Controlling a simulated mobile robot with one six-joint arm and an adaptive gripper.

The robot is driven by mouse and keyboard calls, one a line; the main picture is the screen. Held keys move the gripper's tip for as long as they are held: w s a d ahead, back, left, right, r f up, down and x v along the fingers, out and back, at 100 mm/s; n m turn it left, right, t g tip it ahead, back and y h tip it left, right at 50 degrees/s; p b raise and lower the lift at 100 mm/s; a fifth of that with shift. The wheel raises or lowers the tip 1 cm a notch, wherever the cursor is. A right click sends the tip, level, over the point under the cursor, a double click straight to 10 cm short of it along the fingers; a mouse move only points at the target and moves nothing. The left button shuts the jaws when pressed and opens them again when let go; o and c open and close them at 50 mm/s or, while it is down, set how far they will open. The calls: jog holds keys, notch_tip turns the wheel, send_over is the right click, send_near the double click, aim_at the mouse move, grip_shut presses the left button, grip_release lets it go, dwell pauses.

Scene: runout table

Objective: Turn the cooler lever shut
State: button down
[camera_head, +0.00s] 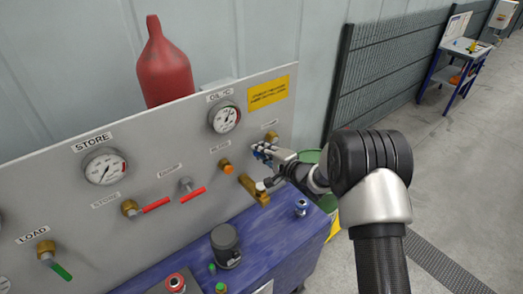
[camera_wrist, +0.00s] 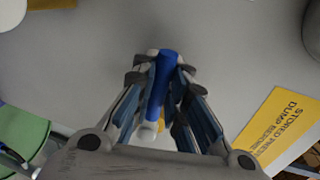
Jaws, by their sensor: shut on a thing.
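The cooler lever, with a blue handle (camera_wrist: 162,85), stands out between the fingers of my gripper (camera_wrist: 160,85) in the wrist view. The fingers are closed against both sides of the handle. In the head view my gripper (camera_head: 266,154) is at the right end of the grey panel (camera_head: 180,140), just below a small white label too small to read. There the fingers largely hide the lever and its valve, so the lever's exact angle is unclear.
A brass fitting (camera_head: 254,190) and an orange knob (camera_head: 227,168) sit left of my gripper. Red levers (camera_head: 156,205) are further left. A blue bench top (camera_head: 262,238) with a dark cylinder (camera_head: 226,245) lies below. Green drum (camera_head: 310,157) stands behind my wrist.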

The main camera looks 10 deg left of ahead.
jog(key=c, duration=1.6)
grip_release()
jog(key=v, duration=1.2)
jog(key=shift+s+r, duration=0.1)
